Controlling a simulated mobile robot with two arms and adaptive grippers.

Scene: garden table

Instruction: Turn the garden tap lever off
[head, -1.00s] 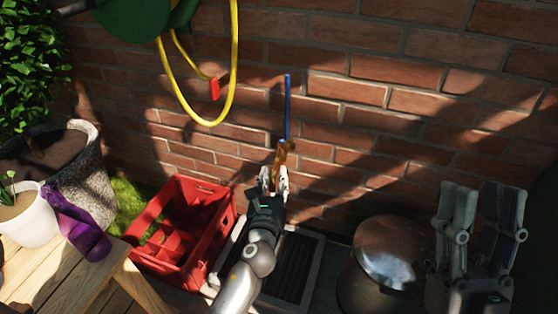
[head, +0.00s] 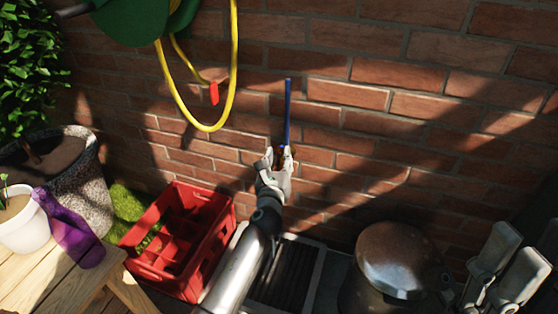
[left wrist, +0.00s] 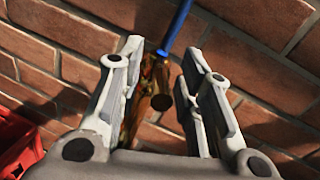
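The blue tap lever (head: 287,112) stands upright against the brick wall, above the brass tap body. My left gripper (head: 278,153) is at the tap, just below the lever, and hides most of the body in the head view. In the left wrist view the brass tap (left wrist: 160,101) shows between the spread fingers of the left gripper (left wrist: 160,55). The blue lever (left wrist: 176,28) rises beyond the fingertips. Whether a finger touches the tap I cannot tell. My right gripper (head: 528,245) is at the right edge with its fingers apart and nothing between them.
A red crate (head: 222,232) stands below left of the tap, beside a drain grate (head: 313,283). A round metal lidded pot (head: 400,262) is at the lower right. A yellow hose (head: 234,60) hangs above left. A wooden table (head: 40,280) is at lower left.

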